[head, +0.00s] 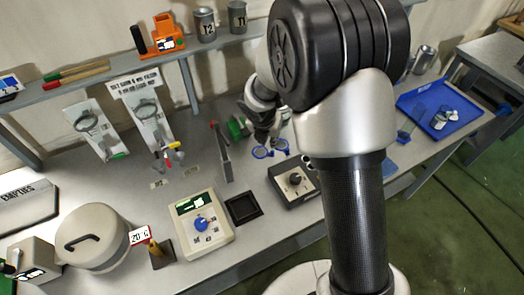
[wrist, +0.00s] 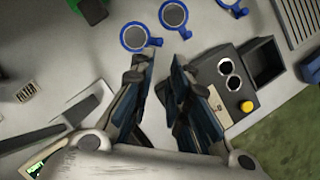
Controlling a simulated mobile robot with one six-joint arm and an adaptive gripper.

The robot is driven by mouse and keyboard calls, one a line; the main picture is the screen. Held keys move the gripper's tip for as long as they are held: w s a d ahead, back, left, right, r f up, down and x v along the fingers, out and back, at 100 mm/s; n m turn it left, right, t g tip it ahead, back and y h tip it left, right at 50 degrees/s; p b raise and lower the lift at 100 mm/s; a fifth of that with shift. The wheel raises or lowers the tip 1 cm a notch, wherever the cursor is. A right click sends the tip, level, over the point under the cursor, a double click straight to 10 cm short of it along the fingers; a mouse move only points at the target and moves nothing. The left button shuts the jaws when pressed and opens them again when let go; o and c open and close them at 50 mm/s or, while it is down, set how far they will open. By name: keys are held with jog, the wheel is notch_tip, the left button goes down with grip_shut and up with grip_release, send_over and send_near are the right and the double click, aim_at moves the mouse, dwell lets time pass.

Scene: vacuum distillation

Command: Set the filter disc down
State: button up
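No filter disc can be picked out with certainty. Two round grey pieces with blue rims, a left one (wrist: 134,37) and a right one (wrist: 173,14), lie on the bench just beyond my fingertips in the wrist view. They show as small blue rings (head: 262,152) in the head view. My gripper (wrist: 164,64) points down at the bench beside them. Its two dark fingers stand apart with bare bench visible between them, and I see nothing held. In the head view my gripper (head: 266,142) is small and partly hidden by my arm.
A dark box with two round openings and a yellow knob (wrist: 246,106) is right of my fingers. A grey upright plate (head: 222,152) and a green item (head: 238,127) stand close by. A beige device with a blue knob (head: 205,224) is nearer. A blue tray (head: 462,122) lies right.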

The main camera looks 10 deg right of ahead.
aim_at(272, 151)
jog(key=b+x, duration=0.5)
jog(key=x, duration=0.9)
jog(key=shift+b, duration=0.4)
jog(key=shift+c, duration=0.3)
grip_shut()
notch_tip(272, 151, up, 20)
jog(key=p, duration=0.9)
jog(key=s+f+m+g+b, duration=0.1)
jog(key=s+m, duration=0.4)
jog(key=m, duration=0.5)
jog(key=s+f+m+g+y+b, duration=0.1)
jog(key=s+f+m+g, duration=0.3)
jog(key=m, duration=0.6)
jog(key=s+f+m+g+y+b, duration=0.1)
jog(key=s+f+m+g+b, duration=0.1)
jog(key=s+m, duration=0.5)
jog(key=m+g, duration=0.1)
jog(key=m, duration=0.2)
jog(key=shift+s+f+m+g, duration=0.25)
jog(key=shift+f+m+g, duration=0.05)
jog(key=shift+f, duration=0.1)
